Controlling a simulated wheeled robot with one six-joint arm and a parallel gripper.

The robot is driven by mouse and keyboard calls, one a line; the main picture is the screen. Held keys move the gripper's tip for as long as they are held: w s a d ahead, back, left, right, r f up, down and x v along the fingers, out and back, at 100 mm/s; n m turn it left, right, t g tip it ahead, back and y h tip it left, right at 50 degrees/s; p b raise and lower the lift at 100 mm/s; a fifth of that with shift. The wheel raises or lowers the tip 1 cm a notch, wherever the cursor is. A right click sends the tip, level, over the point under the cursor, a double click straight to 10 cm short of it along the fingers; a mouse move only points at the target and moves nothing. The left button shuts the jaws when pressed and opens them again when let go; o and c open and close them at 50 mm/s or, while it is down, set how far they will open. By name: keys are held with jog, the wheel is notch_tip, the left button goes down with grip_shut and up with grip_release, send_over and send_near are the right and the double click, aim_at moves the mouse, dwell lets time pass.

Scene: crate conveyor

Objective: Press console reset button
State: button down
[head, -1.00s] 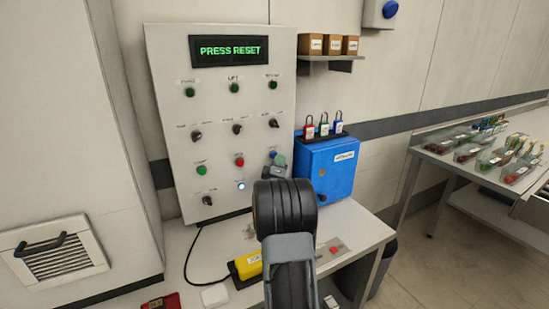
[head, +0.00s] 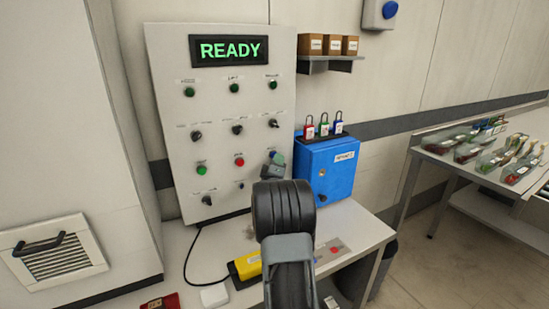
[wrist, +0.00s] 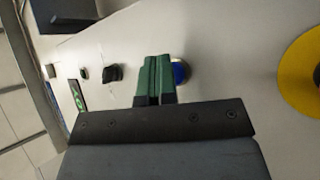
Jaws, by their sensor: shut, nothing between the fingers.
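The grey console panel (head: 217,108) stands on the bench, and its display (head: 229,50) reads READY in green. The blue button (wrist: 182,72) is on the panel, partly hidden behind my green fingers in the wrist view. My gripper (wrist: 157,62) is shut and empty, its tips at the panel face beside and over the blue button; I cannot tell whether they touch it. In the head view my gripper (head: 279,158) is at the panel's lower right, largely hidden by my own wrist.
Other buttons and black knobs (head: 237,129) sit close by on the panel. A blue box (head: 333,170) with padlocks on top stands right of the panel. A yellow disc (wrist: 302,75) is at the wrist view's right. A yellow device (head: 247,264) lies on the bench.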

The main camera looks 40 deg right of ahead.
jog(key=shift+s, duration=0.15)
jog(key=shift+s+a+b, duration=0.25)
jog(key=shift+s+b, duration=0.25)
jog(key=shift+s, duration=0.15)
jog(key=shift+s+a+b, duration=0.25)
jog(key=shift+s+b, duration=0.1)
jog(key=shift+s, duration=0.45)
jog(key=shift+s+a+b, duration=0.25)
jog(key=shift+s+b, duration=0.05)
jog(key=shift+s, duration=0.5)
jog(key=shift+s+a+b, duration=0.25)
jog(key=shift+s+b, duration=0.1)
jog(key=shift+s, duration=0.45)
